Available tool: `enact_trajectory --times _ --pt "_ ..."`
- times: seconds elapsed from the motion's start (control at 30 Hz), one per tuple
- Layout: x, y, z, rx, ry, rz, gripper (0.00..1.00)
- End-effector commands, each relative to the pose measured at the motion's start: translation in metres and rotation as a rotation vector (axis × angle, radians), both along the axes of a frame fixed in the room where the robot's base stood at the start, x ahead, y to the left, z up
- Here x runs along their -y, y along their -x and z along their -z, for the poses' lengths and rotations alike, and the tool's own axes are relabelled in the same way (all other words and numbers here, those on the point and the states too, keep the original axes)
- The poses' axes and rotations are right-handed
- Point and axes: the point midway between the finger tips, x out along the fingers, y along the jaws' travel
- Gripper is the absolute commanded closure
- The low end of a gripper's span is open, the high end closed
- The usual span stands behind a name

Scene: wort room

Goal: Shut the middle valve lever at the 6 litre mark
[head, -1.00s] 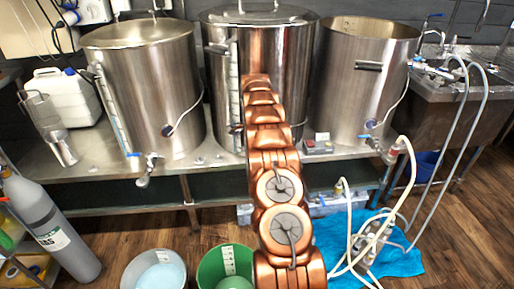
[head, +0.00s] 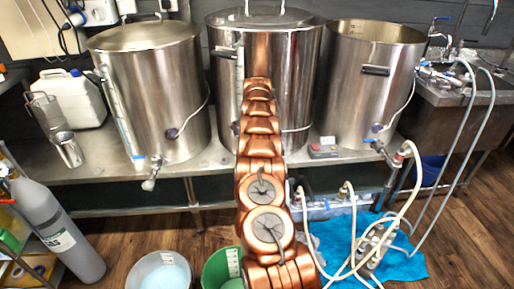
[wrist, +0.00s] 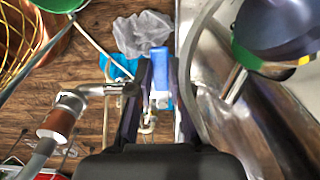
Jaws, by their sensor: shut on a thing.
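The middle kettle (head: 295,75) is a tall lidded steel pot on the steel bench. A pale sight tube with marks (head: 240,75) runs up its left front, partly behind my arm; the liquid level cannot be read. My arm hides the middle valve in the head view. In the wrist view a blue valve lever (wrist: 160,85) lies between the fingers of my gripper (wrist: 158,64), which is shut on it. A steel fitting with a hose (wrist: 70,105) shows to the left of the fingers. The lever's exact turn is hard to tell.
The left kettle (head: 150,90) and right kettle (head: 370,80) stand close on both sides, with their own valves. A green bucket (head: 212,268) and a white bucket (head: 150,275) are on the floor. Pale hoses and a pump lie on a blue cloth (head: 405,262) at right.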

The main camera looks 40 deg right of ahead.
Motion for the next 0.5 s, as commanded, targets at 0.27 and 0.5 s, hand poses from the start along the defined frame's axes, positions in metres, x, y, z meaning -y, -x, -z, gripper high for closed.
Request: enact_trajectory --times 0.27,0.5 --pt "0.0009 -0.001 -0.0014 0.004 0.004 0.002 0.8" --pt "0.0019 -0.0002 -0.001 0.003 0.004 0.002 0.56"
